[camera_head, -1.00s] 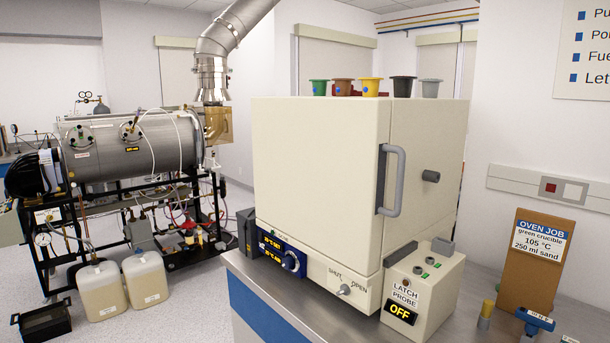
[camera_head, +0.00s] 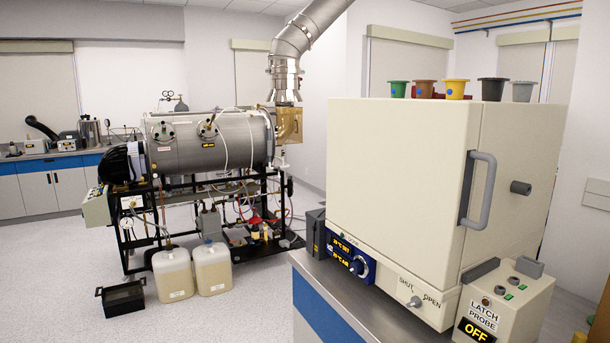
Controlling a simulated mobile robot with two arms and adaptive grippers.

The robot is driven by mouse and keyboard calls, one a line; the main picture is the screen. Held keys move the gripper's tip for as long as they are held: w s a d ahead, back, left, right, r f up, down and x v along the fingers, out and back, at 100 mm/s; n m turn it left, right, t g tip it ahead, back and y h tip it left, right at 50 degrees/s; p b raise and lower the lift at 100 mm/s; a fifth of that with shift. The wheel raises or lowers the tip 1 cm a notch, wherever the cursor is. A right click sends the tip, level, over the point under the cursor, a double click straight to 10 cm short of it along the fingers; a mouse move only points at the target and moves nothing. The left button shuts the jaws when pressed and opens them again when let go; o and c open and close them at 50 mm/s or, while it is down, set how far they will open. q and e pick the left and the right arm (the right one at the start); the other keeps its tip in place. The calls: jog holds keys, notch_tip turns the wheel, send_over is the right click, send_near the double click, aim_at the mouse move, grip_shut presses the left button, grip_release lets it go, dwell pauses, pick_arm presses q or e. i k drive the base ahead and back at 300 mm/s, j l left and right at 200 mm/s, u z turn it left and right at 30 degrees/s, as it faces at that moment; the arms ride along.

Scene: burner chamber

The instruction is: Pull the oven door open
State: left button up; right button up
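The oven (camera_head: 400,185) is a large cream box on a grey bench at the right. Its door is closed and carries a grey vertical bar handle (camera_head: 479,190) near the front edge. Below the body are a blue display panel with a knob (camera_head: 358,266) and a small lever (camera_head: 415,301) between the words SHUT and OPEN. A cream latch probe box (camera_head: 503,305) reading OFF stands in front of the door side. Neither of my grippers is in view.
Several coloured crucibles (camera_head: 455,89) stand on the oven top. A steel burner chamber (camera_head: 215,140) on a black frame stands at the left, with two plastic jugs (camera_head: 212,269) and a black tray (camera_head: 123,299) on the floor. The floor between is open.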

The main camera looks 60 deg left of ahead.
aim_at(399, 174)
jog(key=u, duration=1.4)
jog(key=j, duration=0.05)
